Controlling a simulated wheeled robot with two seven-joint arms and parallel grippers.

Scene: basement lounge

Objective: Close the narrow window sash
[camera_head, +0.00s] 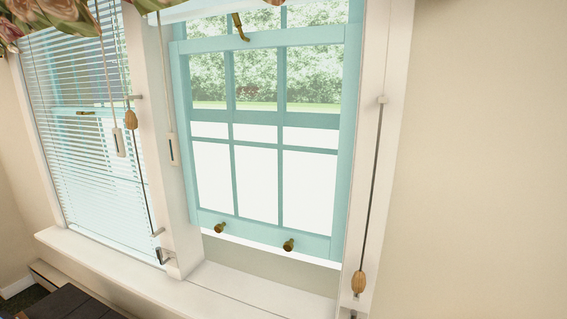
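A teal window sash (236,230) with several panes fills the right-hand window frame. Its bottom rail hangs above the sill, with a gap under it, so this sash stands partly raised. Two brass knobs sit on the bottom rail, a left one (220,228) and a right one (288,245). A brass catch (240,27) shows near the top of the sash. Neither of my grippers is in view.
A second window at left is covered by white blinds (90,150). Cords with wooden tassels hang beside both windows, one tassel at right (358,282). The white sill (110,272) is clear. A dark piece of furniture (65,298) stands at lower left.

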